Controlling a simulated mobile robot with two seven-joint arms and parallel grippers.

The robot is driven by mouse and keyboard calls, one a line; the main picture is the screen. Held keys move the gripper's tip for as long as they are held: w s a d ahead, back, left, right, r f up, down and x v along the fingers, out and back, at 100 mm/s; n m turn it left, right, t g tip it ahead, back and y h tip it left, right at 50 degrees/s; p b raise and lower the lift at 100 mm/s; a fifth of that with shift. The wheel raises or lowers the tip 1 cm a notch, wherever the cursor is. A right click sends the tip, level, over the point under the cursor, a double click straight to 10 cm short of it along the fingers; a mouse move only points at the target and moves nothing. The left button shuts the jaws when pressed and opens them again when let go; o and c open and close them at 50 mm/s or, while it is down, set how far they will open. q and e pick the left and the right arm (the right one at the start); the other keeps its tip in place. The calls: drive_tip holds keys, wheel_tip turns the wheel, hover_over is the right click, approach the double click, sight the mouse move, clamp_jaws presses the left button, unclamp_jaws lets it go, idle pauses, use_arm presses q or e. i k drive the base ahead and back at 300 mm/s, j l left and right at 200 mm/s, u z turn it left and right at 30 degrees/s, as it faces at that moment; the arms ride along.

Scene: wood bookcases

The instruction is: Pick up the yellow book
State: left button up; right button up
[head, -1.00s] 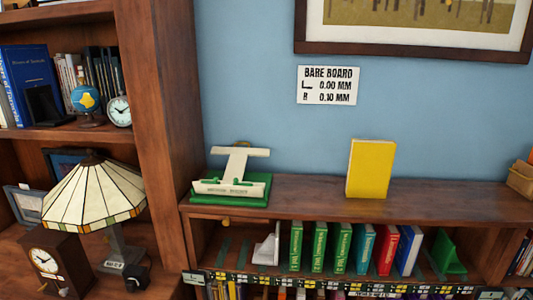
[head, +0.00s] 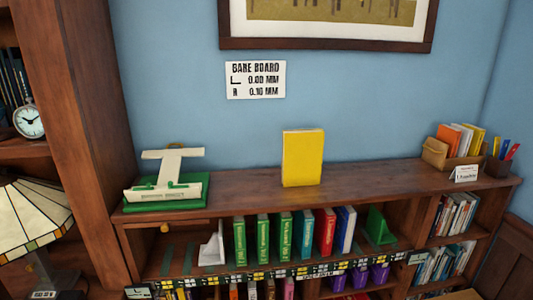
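The yellow book (head: 303,158) stands upright on the top board of the low bookcase (head: 240,187), near the middle of the head view, close to the blue wall. Nothing touches it on either side. Neither of my grippers shows in the head view.
A white and green balance-like device (head: 168,192) stands left of the book on the same board. A box of books (head: 450,150) and a pen cup (head: 499,165) stand at the right end. Several books (head: 285,238) stand between bookends on the shelf below. The top board beside the yellow book is clear.

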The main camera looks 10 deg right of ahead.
sight(302, 149)
drive_tip(key=u, duration=0.35)
drive_tip(key=l+u, duration=0.25)
drive_tip(key=u, duration=0.2)
drive_tip(key=l+u, duration=0.2)
drive_tip(key=u, duration=0.25)
drive_tip(key=k+l+u, duration=0.15)
drive_tip(key=u, duration=0.25)
drive_tip(key=k+l+u, duration=0.25)
drive_tip(key=l, duration=0.25)
drive_tip(key=k+l+u, duration=0.3)
drive_tip(key=k+l, duration=0.05)
drive_tip(key=l, duration=0.1)
